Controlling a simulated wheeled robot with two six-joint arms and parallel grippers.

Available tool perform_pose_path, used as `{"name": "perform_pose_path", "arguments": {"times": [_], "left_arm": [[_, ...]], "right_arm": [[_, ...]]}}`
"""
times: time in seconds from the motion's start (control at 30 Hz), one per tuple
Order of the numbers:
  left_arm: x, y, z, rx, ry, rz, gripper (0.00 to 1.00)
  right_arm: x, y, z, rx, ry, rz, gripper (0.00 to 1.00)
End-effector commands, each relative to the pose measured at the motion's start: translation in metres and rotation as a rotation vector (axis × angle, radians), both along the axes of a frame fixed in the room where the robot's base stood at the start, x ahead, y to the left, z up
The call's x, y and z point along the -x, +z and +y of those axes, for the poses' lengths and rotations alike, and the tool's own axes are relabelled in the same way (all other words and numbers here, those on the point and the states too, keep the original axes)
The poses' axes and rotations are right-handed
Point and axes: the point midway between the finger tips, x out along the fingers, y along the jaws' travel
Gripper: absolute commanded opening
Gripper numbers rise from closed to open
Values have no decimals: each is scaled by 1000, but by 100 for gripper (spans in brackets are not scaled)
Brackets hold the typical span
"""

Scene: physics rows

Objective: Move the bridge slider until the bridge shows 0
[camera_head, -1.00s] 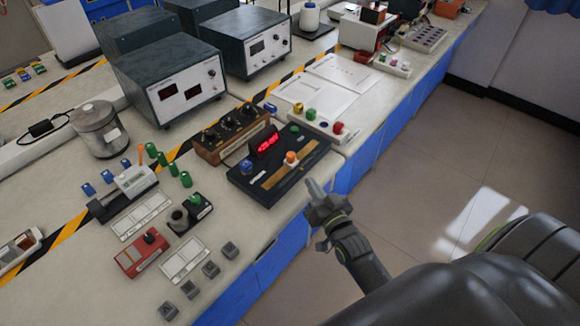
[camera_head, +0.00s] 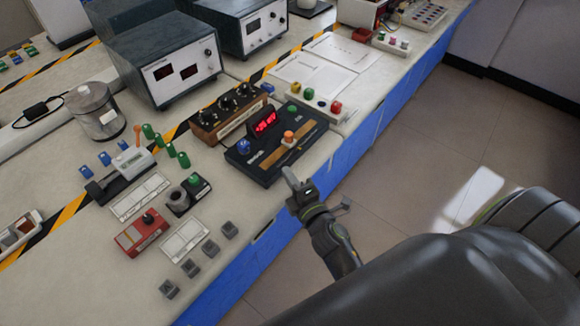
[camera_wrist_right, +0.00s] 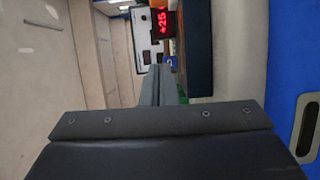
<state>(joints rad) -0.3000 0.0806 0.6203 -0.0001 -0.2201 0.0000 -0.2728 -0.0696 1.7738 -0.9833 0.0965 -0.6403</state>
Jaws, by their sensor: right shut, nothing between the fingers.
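The bridge is a black box (camera_head: 262,168) with a lit red display (camera_head: 264,123). An orange slider knob (camera_head: 289,138) stands on its tan strip (camera_head: 270,152), right of the middle. The display also shows in the right wrist view (camera_wrist_right: 166,20), sideways, seeming to read about +25; any further digits are unclear. My right gripper (camera_head: 289,176) is shut and empty. It is in front of the bridge by the bench's front edge, apart from the knob. Its closed fingers (camera_wrist_right: 159,84) point toward the bench in the wrist view. My left gripper is out of view.
A brown dial box (camera_head: 227,115) stands behind the bridge, and a strip of coloured knobs (camera_head: 318,105) lies to its right. A green-knobbed part (camera_head: 190,192) and a red switch box (camera_head: 141,234) are to the left. Open floor lies right of the bench.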

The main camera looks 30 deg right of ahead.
Motion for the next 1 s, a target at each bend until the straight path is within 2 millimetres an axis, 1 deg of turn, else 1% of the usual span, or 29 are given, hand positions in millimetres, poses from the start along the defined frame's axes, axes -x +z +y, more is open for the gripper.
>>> {"name": "perform_pose_path", "arguments": {"times": [0.03,0.3,0.47,0.53,0.7,0.83,1.0], "left_arm": [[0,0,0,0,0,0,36],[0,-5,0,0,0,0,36],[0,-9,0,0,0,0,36],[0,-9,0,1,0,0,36],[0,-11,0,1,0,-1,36],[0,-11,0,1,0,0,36],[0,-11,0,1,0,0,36]], "right_arm": [[-9,1,0,1,1,-2,0],[-60,0,0,-2,2,-3,0],[-89,0,0,-3,1,-2,0],[-89,-1,-14,1,0,0,0],[-93,-1,-32,-2,0,1,0],[-94,-1,-38,-4,-1,1,0],[-95,-1,-40,-5,0,0,0]]}}
